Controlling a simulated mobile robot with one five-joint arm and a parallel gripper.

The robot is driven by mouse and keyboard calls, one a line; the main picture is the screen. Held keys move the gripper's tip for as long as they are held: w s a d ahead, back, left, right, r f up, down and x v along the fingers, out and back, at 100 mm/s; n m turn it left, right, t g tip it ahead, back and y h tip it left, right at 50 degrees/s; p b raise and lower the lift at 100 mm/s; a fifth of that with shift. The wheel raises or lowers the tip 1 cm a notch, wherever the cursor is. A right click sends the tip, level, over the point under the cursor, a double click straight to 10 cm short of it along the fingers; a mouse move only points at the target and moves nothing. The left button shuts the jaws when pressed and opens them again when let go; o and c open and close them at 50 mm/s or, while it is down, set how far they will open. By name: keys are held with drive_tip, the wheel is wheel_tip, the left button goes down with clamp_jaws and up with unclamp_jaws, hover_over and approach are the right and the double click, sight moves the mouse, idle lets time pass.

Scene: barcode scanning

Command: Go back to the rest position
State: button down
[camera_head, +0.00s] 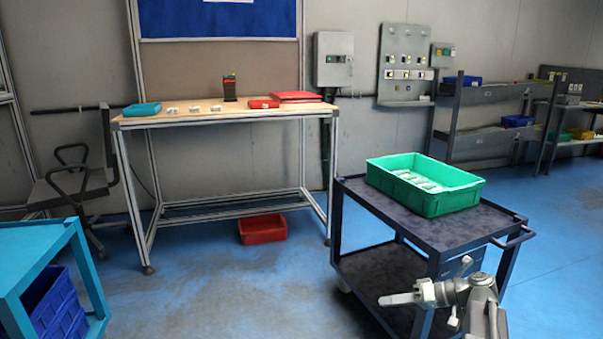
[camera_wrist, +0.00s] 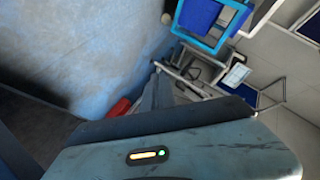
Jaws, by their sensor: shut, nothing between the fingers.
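My gripper (camera_head: 388,299) is at the lower right of the head view, at the end of my pale grey arm. It points left, in front of the dark cart (camera_head: 385,207), and looks shut and empty. Its fingers cannot be made out in the wrist view, where a grey-blue body with a small lit indicator fills the bottom. A green crate (camera_head: 424,203) with several white items inside stands on the cart top, behind and above my gripper.
A workbench (camera_head: 215,116) holds a dark upright device (camera_head: 229,88), small white items, a blue tray (camera_head: 142,109) and red trays. A red bin (camera_head: 263,229) is beneath it. A blue cart (camera_head: 35,255) stands at left. The floor between the carts is clear.

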drive_tip(key=s+a+f+g+h+p, duration=0.2)
drive_tip(key=s+a+g+h+p, duration=0.15)
drive_tip(key=a, duration=0.65)
drive_tip(key=s+a+f+g+h+p, duration=0.25)
drive_tip(key=s+a+h, duration=0.2)
drive_tip(key=a, duration=0.45)
drive_tip(key=d+f+m+t+h, duration=0.1)
drive_tip(key=d+m+h, duration=0.3)
drive_tip(key=d, duration=0.4)
wheel_tip(320, 180, up, 38)
drive_tip(key=p, duration=3.8)
drive_tip(key=shift+f+n, duration=0.15)
drive_tip(key=shift+n, duration=0.15)
drive_tip(key=shift+a, duration=0.1)
